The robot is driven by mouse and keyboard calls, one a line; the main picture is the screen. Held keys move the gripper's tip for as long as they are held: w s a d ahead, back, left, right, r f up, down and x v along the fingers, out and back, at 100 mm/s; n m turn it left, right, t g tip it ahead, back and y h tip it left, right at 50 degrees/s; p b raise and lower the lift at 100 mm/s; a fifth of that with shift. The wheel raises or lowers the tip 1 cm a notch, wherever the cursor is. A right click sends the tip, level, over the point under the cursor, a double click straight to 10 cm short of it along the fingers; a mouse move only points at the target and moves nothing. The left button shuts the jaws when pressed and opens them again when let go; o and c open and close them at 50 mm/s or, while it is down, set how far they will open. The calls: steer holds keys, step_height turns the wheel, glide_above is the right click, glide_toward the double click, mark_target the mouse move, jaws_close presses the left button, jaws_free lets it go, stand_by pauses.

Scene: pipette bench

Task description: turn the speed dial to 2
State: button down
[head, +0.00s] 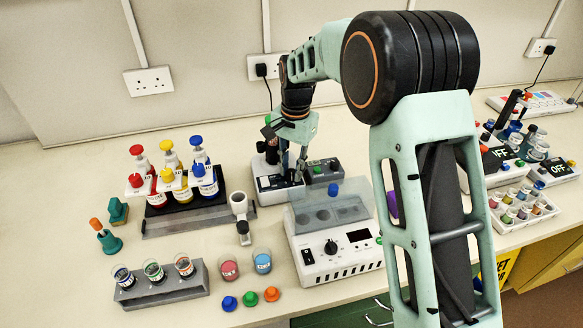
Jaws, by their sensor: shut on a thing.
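My gripper (293,166) points down at the small white device (268,184) at the back middle of the bench. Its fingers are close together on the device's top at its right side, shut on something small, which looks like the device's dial. The fingers hide that dial, so its pointer and setting cannot be read. Dark markings show on the device's pale front panel. A white box (306,262) nearer the front has its own black knob (331,247), apart from my gripper.
A grey box with a green button (326,171) stands just right of my gripper. The white box has a clear lid (345,208) with a blue knob. A rack of colored bottles (172,212) is at left. Bare bench lies at the back left.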

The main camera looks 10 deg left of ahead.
steer(key=shift+n, duration=0.9)
steer(key=c, duration=1.7)
jaws_free()
steer(key=r, duration=1.2)
steer(key=shift+d, duration=0.3)
steer(key=shift+d, duration=0.1)
